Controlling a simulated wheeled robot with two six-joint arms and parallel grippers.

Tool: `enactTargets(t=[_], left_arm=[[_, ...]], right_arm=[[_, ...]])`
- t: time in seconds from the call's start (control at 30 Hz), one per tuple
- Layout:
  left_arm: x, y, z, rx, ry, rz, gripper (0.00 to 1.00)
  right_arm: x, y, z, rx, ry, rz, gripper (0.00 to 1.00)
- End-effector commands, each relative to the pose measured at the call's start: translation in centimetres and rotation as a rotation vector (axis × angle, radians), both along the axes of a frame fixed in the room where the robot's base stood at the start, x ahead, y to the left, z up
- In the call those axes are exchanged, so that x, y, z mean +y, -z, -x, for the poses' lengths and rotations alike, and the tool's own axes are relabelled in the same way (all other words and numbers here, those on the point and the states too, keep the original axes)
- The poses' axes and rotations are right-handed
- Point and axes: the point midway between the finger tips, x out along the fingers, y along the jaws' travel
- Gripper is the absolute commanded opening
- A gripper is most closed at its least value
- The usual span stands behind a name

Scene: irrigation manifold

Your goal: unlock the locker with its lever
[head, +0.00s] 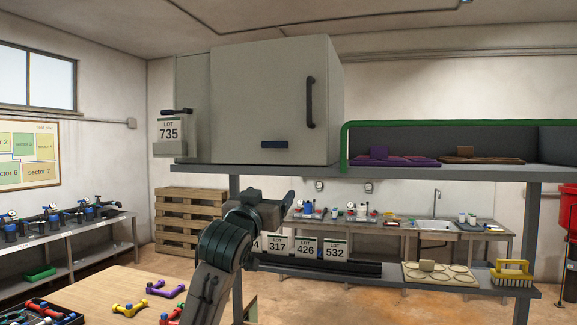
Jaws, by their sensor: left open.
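The locker (240,70) is a grey box on the upper shelf, its door shut. A black upright handle (310,103) is on the door's right side. A short dark blue horizontal bar (274,145) is low on the door; it may be the lever. My right gripper is out of view.
The upper shelf (440,174) carries a green rail (343,140) and purple and brown items to the right. LOT cards (306,247), a round-celled tray (438,274) and a yellow brush (511,272) are on the lower shelf. A wooden table (100,285) with coloured fittings stands lower left.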

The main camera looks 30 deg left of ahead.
Motion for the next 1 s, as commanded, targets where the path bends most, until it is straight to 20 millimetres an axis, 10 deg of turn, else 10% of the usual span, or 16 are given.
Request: enactTargets(t=[0.1, 0.3, 1.0], left_arm=[[0.3, -5.3, 2.4, -0.092, -0.005, -0.004, 0.8], [0.5, -8.1, 3.3, -0.136, -0.007, -0.003, 0.8], [2.7, -11.8, -5.8, -0.134, -0.007, -0.004, 0.8]], right_arm=[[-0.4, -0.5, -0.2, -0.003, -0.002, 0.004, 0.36], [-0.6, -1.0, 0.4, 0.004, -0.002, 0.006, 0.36], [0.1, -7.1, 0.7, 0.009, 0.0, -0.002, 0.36]])
